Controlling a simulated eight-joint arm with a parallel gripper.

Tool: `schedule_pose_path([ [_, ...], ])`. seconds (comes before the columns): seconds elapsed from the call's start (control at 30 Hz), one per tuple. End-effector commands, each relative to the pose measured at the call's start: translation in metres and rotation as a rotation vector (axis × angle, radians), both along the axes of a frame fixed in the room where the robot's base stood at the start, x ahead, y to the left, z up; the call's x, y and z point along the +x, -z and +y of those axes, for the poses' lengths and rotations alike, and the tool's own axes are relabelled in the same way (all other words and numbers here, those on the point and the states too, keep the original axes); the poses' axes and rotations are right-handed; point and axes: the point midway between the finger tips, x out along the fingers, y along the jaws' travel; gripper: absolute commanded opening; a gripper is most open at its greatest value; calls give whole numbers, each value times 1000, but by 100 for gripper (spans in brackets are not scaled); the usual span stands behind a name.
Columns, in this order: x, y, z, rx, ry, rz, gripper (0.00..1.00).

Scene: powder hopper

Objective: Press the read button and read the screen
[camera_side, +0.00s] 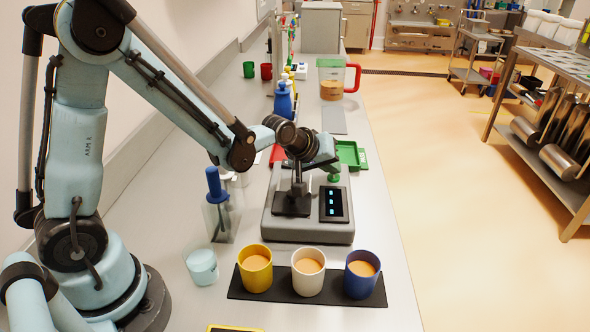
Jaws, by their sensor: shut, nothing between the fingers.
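A grey instrument (300,232) stands on the bench in the side view. Its small dark screen (334,204) is lit with pale blue marks, too small for me to read. A black plate (291,204) sits on its top, left of the screen. My gripper (329,165) is over the back right part of the instrument, behind the screen. It is shut and empty. A small green round part (333,177) shows right below my gripper; I cannot tell whether the fingers touch it. No lettering marks the read button.
Yellow (255,276), white (307,283) and blue (360,284) cups of tan powder stand on a black mat (245,292) in front. A blue-handled tool (217,190) stands at left. A green tray (352,155) and red-handled jug (331,82) are behind.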

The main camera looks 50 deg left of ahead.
Motion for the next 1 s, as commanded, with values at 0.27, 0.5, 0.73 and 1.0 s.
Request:
schedule_pose_path([
  [0.27,0,3,0,0,0,0,0],
  [0.5,0,4,0,0,1,1,0],
  [0.73,0,3,0,0,1,1,0],
  [1.0,0,-9,0,0,0,0,0],
])
